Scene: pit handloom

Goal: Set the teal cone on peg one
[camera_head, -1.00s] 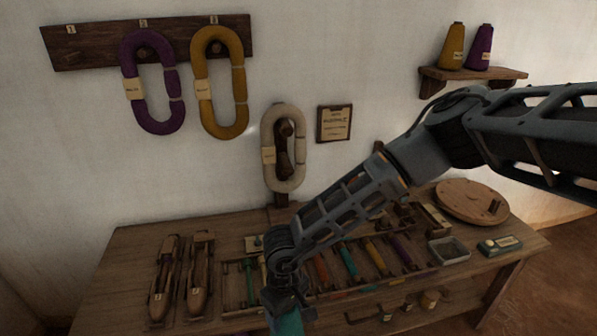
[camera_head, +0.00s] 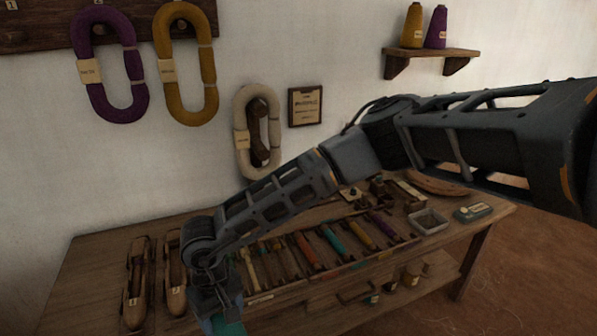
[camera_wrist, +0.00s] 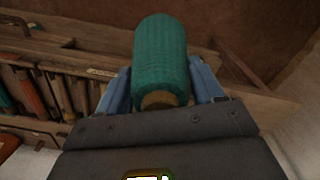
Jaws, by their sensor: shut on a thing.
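My gripper (camera_wrist: 163,93) is shut on the teal cone (camera_wrist: 160,50), with a blue finger on each side of its lower part and its brown base toward the wrist. In the head view the teal cone (camera_head: 230,327) shows only in part at the bottom edge, below my gripper (camera_head: 217,305), in front of the bench. The wooden peg board (camera_head: 40,38) is at the top left, cut by the frame. Its label 1 (camera_head: 11,5) is at the top corner; I cannot make out a peg under it.
A purple hank (camera_head: 84,70) and a mustard hank (camera_head: 160,75) hang from the board. A cream hank (camera_head: 241,140) hangs lower. The bench (camera_head: 95,262) holds two wooden shuttles (camera_head: 136,285) and a tray of coloured bobbins (camera_head: 330,240). Two cones stand on a wall shelf (camera_head: 430,55).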

